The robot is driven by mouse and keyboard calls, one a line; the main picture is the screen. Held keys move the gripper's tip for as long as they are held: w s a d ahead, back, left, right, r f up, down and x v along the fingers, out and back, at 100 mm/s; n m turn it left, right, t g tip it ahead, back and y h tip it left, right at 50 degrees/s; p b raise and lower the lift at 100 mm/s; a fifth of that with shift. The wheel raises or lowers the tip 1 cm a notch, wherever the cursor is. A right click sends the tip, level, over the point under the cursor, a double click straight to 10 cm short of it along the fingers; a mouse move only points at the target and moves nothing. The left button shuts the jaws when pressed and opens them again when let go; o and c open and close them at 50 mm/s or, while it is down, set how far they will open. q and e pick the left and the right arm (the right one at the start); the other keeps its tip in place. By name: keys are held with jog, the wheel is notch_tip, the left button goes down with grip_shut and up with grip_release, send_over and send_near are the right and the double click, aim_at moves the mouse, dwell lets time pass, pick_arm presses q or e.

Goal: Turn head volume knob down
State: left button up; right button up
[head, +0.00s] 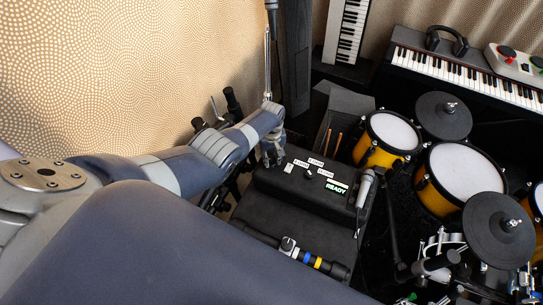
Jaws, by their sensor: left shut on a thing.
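The amp head (318,197) is a black box with small white labels (316,162) and a green "READY" display (337,187). My left gripper (272,160) points down at its back left corner, left of the labels. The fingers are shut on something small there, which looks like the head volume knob. The knob itself is hidden by the fingers, so its setting cannot be read.
A microphone (366,188) stands at the amp head's right edge. A black cylinder with blue and yellow bands (312,259) lies in front. Yellow drums (468,173) with dark cymbal pads fill the right. A keyboard (470,75) and headphones (447,40) are at the back.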

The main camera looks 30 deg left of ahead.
aim_at(271, 159)
dwell(0.4)
pick_arm(q)
jog(key=o, duration=1.1)
jog(key=shift+c, duration=0.2)
notch_tip(271, 159, up, 12)
dwell(0.4)
